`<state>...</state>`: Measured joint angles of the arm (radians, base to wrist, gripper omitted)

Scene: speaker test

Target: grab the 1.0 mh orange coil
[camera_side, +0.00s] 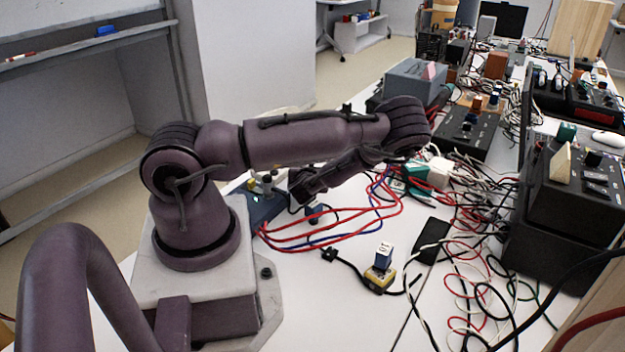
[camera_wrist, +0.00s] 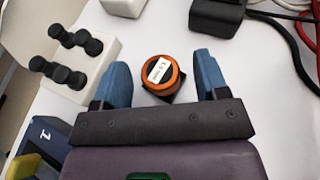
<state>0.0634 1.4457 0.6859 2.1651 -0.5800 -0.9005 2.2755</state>
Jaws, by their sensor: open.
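The orange coil (camera_wrist: 173,86) shows in the wrist view as a short round spool with a black centre and a pale label across its top. It rests on a small black base on the white table. My gripper (camera_wrist: 161,60) is open, with one blue finger on each side of the coil. A visible gap separates the coil from each finger, and nothing is held. In the side view my gripper (camera_side: 314,208) points down near the table, beside red and blue cables. I cannot make out the coil there.
In the wrist view a white box with black knobs (camera_wrist: 69,57) stands to the left and a black block (camera_wrist: 217,14) beyond the right finger. The side view shows red cables (camera_side: 335,240) nearby, a blue block on a yellow base (camera_side: 379,279), and cluttered black equipment (camera_side: 568,190) at right.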

